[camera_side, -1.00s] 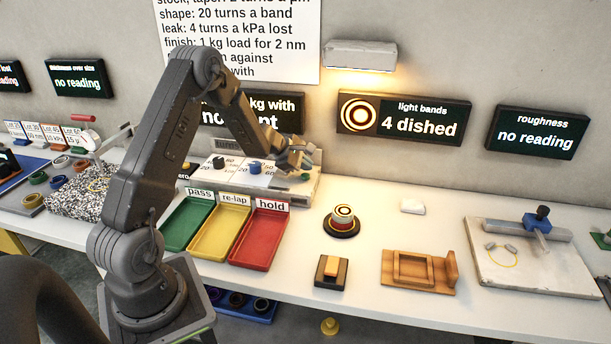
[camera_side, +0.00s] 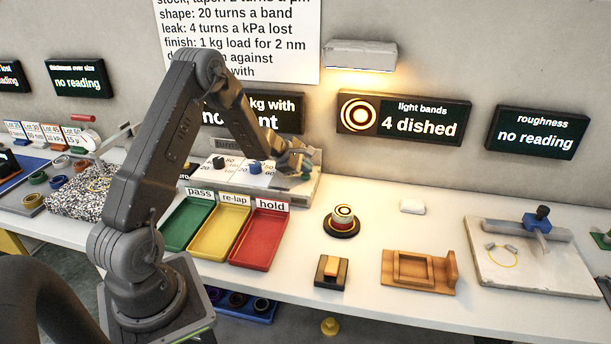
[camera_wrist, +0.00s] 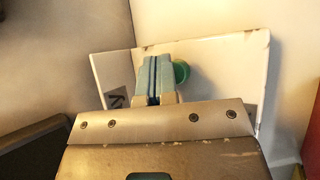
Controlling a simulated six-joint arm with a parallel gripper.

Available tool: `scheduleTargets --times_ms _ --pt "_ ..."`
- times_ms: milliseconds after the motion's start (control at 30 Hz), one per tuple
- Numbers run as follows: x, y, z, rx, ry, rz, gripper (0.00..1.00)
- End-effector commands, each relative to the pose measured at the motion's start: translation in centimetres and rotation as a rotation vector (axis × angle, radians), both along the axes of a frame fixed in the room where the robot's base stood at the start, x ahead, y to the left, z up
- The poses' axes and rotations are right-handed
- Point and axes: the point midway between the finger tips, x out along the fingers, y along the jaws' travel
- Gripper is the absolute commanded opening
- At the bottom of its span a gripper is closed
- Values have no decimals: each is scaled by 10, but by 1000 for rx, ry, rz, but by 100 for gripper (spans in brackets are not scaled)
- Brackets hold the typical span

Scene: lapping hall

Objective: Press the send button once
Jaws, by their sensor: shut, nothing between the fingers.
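My gripper (camera_side: 300,170) is shut and empty, at the right end of a pale panel (camera_side: 310,190) at the back of the bench. In the wrist view my closed fingers (camera_wrist: 157,60) point over this panel (camera_wrist: 230,65). A round green knob (camera_wrist: 181,71), which looks like the send button, shows just right of the fingertips and partly behind them. In the side view a small green spot (camera_side: 306,177) shows just below the fingers. I cannot tell whether the fingers touch it. No send label is readable.
Green (camera_side: 170,240), yellow (camera_side: 203,250) and red (camera_side: 240,257) trays lie in front. A banded round piece (camera_side: 342,222) and a wooden fixture (camera_side: 418,284) stand to the right. The wall is close behind.

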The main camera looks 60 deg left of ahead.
Motion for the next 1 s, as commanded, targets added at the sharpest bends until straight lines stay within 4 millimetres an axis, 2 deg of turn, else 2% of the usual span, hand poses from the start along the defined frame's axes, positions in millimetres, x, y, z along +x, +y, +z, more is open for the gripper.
scheduleTargets --times_ms 1000 --pt "0 0 -9 0 1 -1 0"
